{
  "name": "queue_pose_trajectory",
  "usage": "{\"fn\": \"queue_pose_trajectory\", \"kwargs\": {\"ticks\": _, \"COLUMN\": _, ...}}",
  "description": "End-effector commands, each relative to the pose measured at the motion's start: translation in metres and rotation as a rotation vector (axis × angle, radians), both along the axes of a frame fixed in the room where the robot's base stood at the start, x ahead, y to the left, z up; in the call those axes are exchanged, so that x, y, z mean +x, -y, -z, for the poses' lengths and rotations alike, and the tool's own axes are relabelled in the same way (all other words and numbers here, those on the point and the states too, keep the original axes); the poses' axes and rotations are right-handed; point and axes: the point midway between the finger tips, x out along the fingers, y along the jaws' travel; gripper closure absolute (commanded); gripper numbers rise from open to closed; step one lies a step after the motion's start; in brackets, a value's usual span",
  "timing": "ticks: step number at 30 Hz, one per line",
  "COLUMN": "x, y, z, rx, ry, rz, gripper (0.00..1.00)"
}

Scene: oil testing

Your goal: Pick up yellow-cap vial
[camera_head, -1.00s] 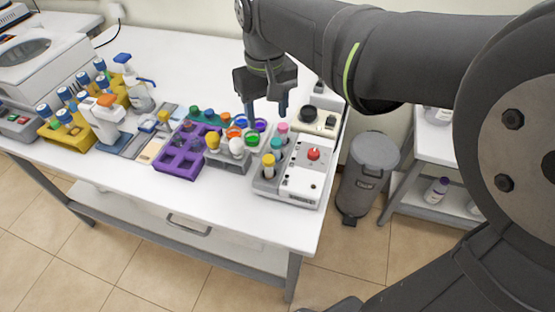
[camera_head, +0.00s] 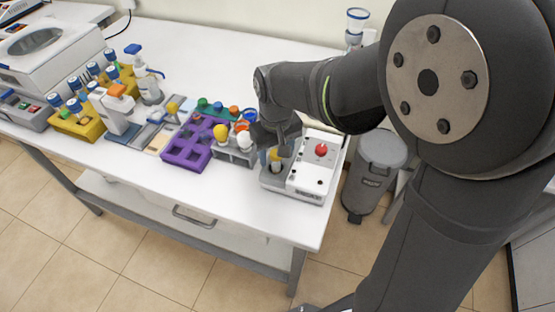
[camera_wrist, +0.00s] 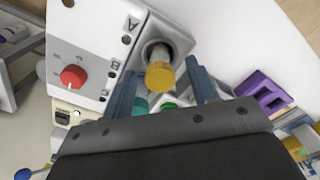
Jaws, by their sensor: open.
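The yellow-cap vial (camera_wrist: 160,76) stands in a round hole of the white-and-grey device with a red knob, at the hole beside the letter A in the wrist view. In the head view the vial (camera_head: 275,155) shows just below my gripper (camera_head: 274,148). In the wrist view my gripper (camera_wrist: 163,82) is open, its two blue-grey fingers on either side of the yellow cap, with a gap visible. Whether the fingertips reach down to the cap's level is hard to tell. A green cap (camera_wrist: 168,105) and a teal cap (camera_wrist: 140,104) are partly hidden behind my gripper.
The device's red knob (camera_head: 321,149) is right of the vial. A purple rack (camera_head: 188,154) and a grey rack with bulb-topped items (camera_head: 232,156) stand to the left. The table's front is clear. A grey bin (camera_head: 375,165) stands beside the table.

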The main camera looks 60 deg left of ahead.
Motion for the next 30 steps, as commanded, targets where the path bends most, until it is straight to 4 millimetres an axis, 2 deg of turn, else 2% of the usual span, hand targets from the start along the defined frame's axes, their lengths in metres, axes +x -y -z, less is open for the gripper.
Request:
{"fn": "queue_pose_trajectory", "kwargs": {"ticks": 4, "x": 0.0, "y": 0.0, "z": 0.019, "rx": -0.001, "ry": 0.0, "rz": 0.0, "gripper": 0.46}}
{"fn": "queue_pose_trajectory", "kwargs": {"ticks": 12, "x": 0.0, "y": 0.0, "z": 0.023, "rx": 0.001, "ry": 0.0, "rz": 0.0, "gripper": 0.46}}
{"fn": "queue_pose_trajectory", "kwargs": {"ticks": 14, "x": 0.0, "y": 0.0, "z": 0.023, "rx": 0.001, "ry": 0.0, "rz": 0.0, "gripper": 0.54}}
{"fn": "queue_pose_trajectory", "kwargs": {"ticks": 20, "x": 0.0, "y": 0.0, "z": 0.023, "rx": 0.001, "ry": 0.0, "rz": 0.0, "gripper": 0.94}}
{"fn": "queue_pose_trajectory", "kwargs": {"ticks": 30, "x": 0.0, "y": 0.0, "z": 0.022, "rx": 0.001, "ry": 0.0, "rz": 0.0, "gripper": 0.95}}
